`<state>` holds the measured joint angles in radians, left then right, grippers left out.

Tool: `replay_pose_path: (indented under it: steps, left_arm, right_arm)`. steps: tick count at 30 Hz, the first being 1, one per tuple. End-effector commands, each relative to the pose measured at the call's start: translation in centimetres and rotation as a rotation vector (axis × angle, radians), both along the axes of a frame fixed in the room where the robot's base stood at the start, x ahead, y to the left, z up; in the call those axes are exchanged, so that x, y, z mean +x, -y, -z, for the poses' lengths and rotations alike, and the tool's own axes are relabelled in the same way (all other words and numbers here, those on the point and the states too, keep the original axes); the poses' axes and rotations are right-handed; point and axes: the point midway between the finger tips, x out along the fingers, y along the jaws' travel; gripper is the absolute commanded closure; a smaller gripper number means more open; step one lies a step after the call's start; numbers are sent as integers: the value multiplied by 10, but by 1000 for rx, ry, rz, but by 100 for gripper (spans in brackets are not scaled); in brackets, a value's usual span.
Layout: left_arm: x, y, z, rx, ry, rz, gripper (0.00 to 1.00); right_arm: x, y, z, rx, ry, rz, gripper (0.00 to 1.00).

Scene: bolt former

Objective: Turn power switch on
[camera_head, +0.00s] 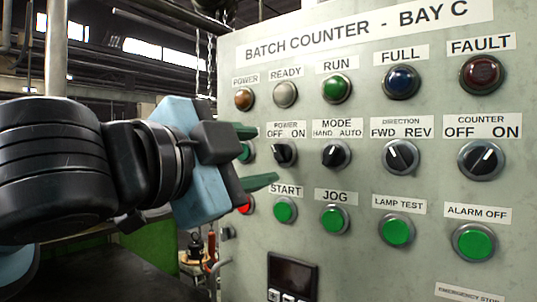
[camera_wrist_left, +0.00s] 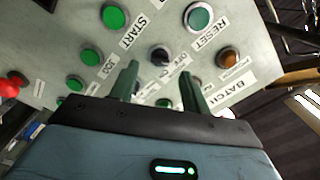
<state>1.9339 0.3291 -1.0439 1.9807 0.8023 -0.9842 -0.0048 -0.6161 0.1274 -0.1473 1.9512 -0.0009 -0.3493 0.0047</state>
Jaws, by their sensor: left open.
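The power switch (camera_head: 285,154) is a black rotary knob on the grey panel, under the label POWER, OFF, ON. Its pointer is small here and seems to lean toward OFF. My left gripper (camera_head: 259,157) comes in from the left with its two green fingers open, one above the other, just left of the knob. In the left wrist view the switch (camera_wrist_left: 160,55) shows ahead of the open fingers (camera_wrist_left: 160,82), roughly between them. Contact with the knob is not visible. My right gripper is in neither view.
The panel (camera_head: 380,262) carries the mode knob (camera_head: 336,154) close to the right, then direction and counter knobs. Green START (camera_head: 285,210) and JOG (camera_head: 335,219) buttons lie below. Lamps line the top, including the amber POWER lamp (camera_head: 244,99). A red button (camera_head: 246,204) is partly hidden by my gripper.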

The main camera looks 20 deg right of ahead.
Motion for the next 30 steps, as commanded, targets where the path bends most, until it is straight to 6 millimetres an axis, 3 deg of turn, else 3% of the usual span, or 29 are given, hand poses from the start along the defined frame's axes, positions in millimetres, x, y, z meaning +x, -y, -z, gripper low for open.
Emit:
replay_pose_path:
  steps: [8, 20, 30]
  left_arm:
    - [20, 27, 0, 1, 1, 0, 53]
    - [24, 31, 0, 0, 1, 0, 54]
    - [24, 31, 0, 0, 1, 0, 98]
  right_arm:
    - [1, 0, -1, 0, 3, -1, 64]
    - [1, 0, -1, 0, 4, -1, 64]
    - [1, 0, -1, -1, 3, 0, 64]
